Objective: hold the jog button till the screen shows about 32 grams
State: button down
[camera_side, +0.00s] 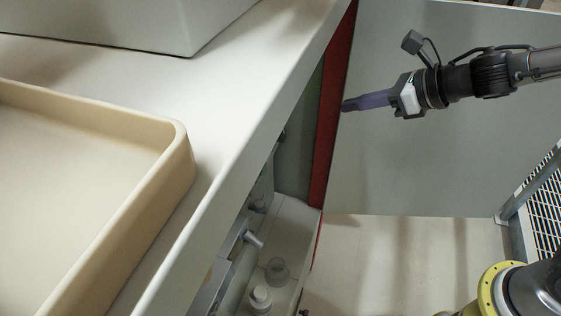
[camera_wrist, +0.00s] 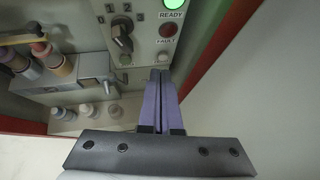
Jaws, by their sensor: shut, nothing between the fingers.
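My gripper (camera_side: 346,105) is shut and empty, with its purple fingers pointing left toward the red-edged opening in the side view. No screen or gram reading is visible in either view.
A grey spouted unit (camera_wrist: 88,80), several bottles (camera_wrist: 62,66) and white containers (camera_wrist: 86,111) stand further left. The red edge (camera_side: 332,110) borders the opening. A beige tray (camera_side: 181,150) rests on the white counter (camera_side: 235,100).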

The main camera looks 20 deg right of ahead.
jog(key=s+a+f+n+g, duration=0.1)
jog(key=a+f+n+g, duration=0.1)
jog(key=f, duration=0.7)
jog(key=a+g, duration=0.1)
jog(key=a, duration=0.1)
jog(key=shift+s+a+y, duration=0.3)
jog(key=shift+s+a, duration=0.05)
jog(key=shift+a, duration=0.05)
jog(key=w+a+r+x, duration=0.1)
jog(key=r+x, duration=0.1)
jog(key=x, duration=1)
jog(key=shift+w+a+f, duration=0.3)
jog(key=shift+w+a, duration=0.1)
